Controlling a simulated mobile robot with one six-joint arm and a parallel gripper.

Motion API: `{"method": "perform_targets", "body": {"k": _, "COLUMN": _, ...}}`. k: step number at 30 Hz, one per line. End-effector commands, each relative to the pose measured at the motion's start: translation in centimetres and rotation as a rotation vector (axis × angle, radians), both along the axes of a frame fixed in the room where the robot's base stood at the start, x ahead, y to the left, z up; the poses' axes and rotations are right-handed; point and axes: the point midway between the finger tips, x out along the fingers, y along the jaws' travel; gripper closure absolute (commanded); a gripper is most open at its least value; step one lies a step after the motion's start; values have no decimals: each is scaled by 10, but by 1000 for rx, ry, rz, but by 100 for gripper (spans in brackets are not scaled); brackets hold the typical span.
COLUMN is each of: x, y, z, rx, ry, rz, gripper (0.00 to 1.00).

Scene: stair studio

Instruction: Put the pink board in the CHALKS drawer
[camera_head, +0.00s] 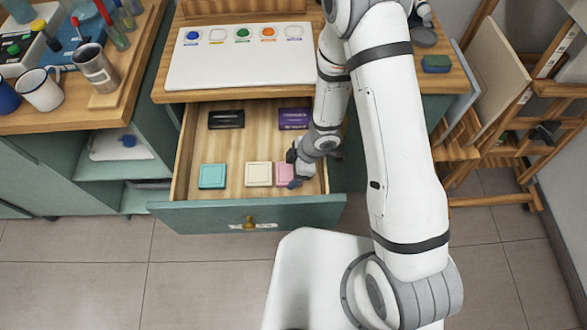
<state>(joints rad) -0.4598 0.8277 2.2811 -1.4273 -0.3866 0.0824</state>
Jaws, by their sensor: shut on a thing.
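The pink board (284,172) is a small flat block at the right front of the open drawer (225,215), just right of a cream block. My gripper (294,182) reaches down into the drawer and is shut on the pink board at its right side. The wrist and fingers hide part of the board. I cannot tell whether the board rests on the drawer floor or is held just above it. The drawer has a brass knob and a front label too small to read.
The drawer also holds a turquoise block (212,176), a cream block (258,174), a black box (226,119) and a purple box (294,118). A white palette (242,58) lies on the top above. Cups (40,90) stand at left, an easel (540,95) at right.

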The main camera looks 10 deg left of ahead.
Motion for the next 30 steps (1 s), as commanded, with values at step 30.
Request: {"method": "perform_targets", "body": {"k": 30, "x": 8, "y": -30, "z": 79, "rx": 1, "ry": -2, "rz": -4, "gripper": 6}}
